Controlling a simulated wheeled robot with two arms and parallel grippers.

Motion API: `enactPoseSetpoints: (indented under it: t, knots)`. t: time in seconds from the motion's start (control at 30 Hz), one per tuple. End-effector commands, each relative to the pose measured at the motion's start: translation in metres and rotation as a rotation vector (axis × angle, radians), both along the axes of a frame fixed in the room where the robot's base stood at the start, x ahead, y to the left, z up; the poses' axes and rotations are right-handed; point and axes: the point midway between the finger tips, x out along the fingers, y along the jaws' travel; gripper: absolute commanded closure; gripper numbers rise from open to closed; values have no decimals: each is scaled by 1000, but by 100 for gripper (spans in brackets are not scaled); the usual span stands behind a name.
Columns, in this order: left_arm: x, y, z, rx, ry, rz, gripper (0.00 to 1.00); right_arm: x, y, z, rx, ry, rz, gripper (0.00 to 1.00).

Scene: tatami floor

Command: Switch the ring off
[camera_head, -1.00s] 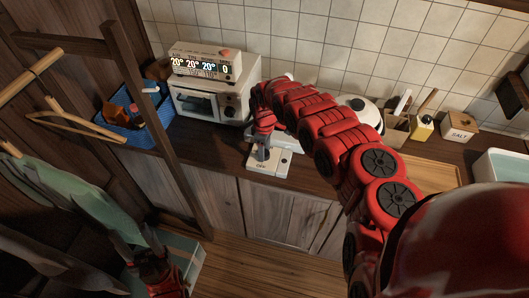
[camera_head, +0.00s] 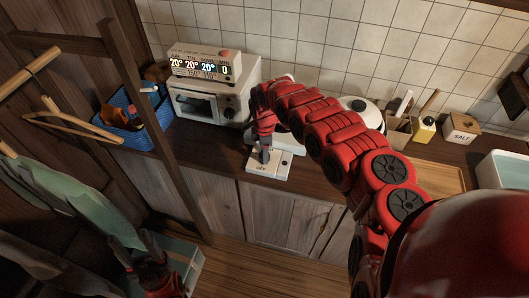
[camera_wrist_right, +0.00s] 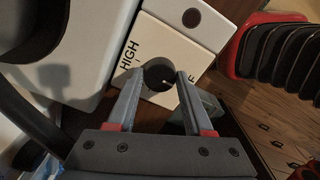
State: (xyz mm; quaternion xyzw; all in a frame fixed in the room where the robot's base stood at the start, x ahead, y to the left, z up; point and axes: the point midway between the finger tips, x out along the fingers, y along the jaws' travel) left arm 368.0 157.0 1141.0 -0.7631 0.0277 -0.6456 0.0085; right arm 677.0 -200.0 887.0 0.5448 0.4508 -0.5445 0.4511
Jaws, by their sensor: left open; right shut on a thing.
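The ring's white control panel (camera_head: 281,171) is at the counter's front edge, with OFF printed on its front part. In the right wrist view the panel (camera_wrist_right: 182,48) shows HIGH on one side of a dark round knob (camera_wrist_right: 158,72) and a partly hidden label ending in F on the other. My right gripper (camera_head: 264,157) is shut on the knob, one finger on each side, as the wrist view (camera_wrist_right: 156,85) shows. I cannot tell the knob's setting. The ring is mostly hidden behind my right arm. My left gripper (camera_head: 135,246) is open and empty, low at the left.
A toaster oven (camera_head: 213,101) with a display box (camera_head: 204,63) on top stands left of the panel. A blue basket (camera_head: 152,132) is further left. A white lidded pot (camera_head: 361,111), utensil holder (camera_head: 398,127) and salt box (camera_head: 461,128) stand to the right. A wooden rack (camera_head: 150,120) is at left.

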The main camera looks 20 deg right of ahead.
Motion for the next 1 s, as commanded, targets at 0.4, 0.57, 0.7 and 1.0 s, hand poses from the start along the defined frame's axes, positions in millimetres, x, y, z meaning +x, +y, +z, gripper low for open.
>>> enactPoseSetpoints:
  t: [0.4, 0.57, 0.7, 1.0]
  knots:
    - [0, 0, 0, 0, 0, 0, 47, -1, 1, -1, 1, 3, 3, 35]
    - [0, 0, 0, 0, 0, 0, 47, -1, 1, -1, 0, 2, 2, 19]
    - [0, 0, 0, 0, 0, 0, 47, 0, 0, -1, 0, 1, 2, 19]
    - [0, 0, -4, 0, 0, 0, 47, 1, -1, 17, 0, -2, 1, 19]
